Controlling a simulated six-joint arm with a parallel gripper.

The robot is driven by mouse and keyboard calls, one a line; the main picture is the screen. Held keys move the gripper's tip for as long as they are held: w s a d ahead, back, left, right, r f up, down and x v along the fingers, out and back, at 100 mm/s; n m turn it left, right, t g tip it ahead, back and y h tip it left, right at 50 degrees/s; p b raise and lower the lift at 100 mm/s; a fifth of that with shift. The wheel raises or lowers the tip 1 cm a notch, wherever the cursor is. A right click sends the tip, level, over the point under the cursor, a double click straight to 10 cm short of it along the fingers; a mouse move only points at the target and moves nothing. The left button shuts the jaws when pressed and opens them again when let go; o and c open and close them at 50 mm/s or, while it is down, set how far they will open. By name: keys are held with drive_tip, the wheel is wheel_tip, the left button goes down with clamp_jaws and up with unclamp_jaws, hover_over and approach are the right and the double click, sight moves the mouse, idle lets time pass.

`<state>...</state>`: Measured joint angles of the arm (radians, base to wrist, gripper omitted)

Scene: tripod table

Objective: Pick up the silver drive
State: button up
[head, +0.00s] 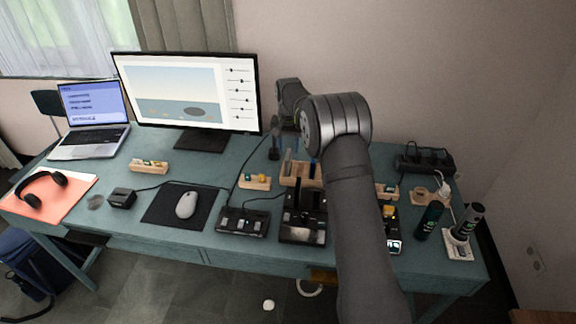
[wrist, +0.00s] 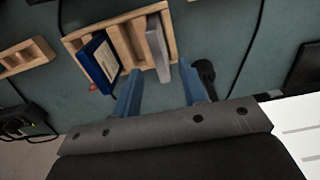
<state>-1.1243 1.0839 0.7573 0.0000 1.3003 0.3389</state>
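The silver drive (wrist: 157,48) is a flat grey slab standing upright in a slot of a wooden rack (wrist: 128,38). In the head view the rack (head: 291,181) sits on the desk behind a black device. My gripper (wrist: 160,88) is open, its two blue fingers spread. The near end of the silver drive shows between and just beyond the fingertips, and I see no contact. A blue drive with a white label (wrist: 100,62) stands in the same rack, to the left of the silver drive in the wrist view.
A smaller wooden holder (wrist: 24,56) lies left of the rack in the wrist view. A black round object (wrist: 206,70) is close behind the right finger. A monitor (head: 190,92), mouse (head: 187,204) and dark bottle (head: 429,220) stand on the desk.

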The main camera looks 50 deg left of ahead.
sight(288, 154)
drive_tip(key=shift+s+d+f, duration=0.15)
drive_tip(key=shift+f, duration=1.25)
drive_tip(key=shift+s+d+f, duration=0.1)
drive_tip(key=shift+s+f, duration=0.05)
drive_tip(key=shift+f, duration=1.2)
drive_tip(key=shift+c, duration=0.5)
clamp_jaws()
